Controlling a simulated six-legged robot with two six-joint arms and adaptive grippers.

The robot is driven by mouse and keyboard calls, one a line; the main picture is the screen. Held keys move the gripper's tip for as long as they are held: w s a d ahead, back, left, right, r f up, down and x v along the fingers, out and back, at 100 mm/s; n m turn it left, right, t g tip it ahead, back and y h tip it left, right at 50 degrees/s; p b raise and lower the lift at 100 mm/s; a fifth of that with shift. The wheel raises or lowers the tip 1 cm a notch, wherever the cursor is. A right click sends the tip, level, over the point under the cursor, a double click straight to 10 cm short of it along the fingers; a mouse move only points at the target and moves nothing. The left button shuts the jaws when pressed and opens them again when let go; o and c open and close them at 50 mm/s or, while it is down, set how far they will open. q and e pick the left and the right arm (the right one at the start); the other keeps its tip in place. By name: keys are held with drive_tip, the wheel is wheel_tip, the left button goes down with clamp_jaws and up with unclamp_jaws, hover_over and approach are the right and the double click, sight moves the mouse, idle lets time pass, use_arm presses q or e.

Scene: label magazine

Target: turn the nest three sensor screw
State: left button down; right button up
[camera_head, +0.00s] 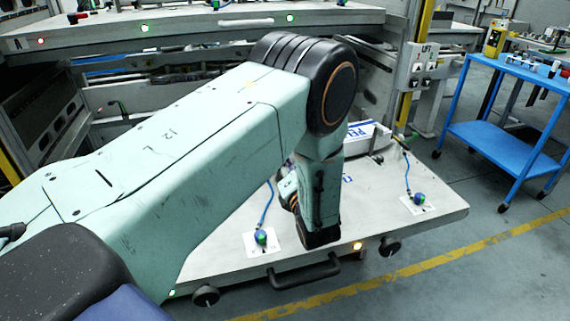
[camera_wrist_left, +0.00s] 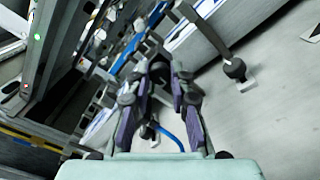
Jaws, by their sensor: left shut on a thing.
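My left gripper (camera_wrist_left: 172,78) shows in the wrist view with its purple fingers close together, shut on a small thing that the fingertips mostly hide. I cannot tell whether this is the screw of nest three. A blue cable (camera_wrist_left: 170,138) curves beside the fingers. In the head view my left arm reaches over the pale drawer top, and its fingers are hidden behind its own links. One blue-green sensor (camera_head: 262,237) sits on a white plate left of the wrist. Another sensor (camera_head: 419,198) sits on a plate at the right. My right gripper is not in view.
The drawer (camera_head: 440,212) has a black front handle (camera_head: 303,272), two dark knobs (camera_head: 205,296) and a lit amber lamp (camera_head: 357,246). A white box with blue lettering (camera_head: 368,136) lies behind my wrist. A blue cart (camera_head: 505,148) stands at the right, across open floor.

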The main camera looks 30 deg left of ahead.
use_arm(q)
drive_tip(key=m, duration=0.3)
drive_tip(key=shift+m, duration=0.4)
drive_tip(key=c, duration=1.2)
unclamp_jaws()
drive_tip(key=shift+o, duration=0.2)
drive_tip(key=shift+v, duration=3.75)
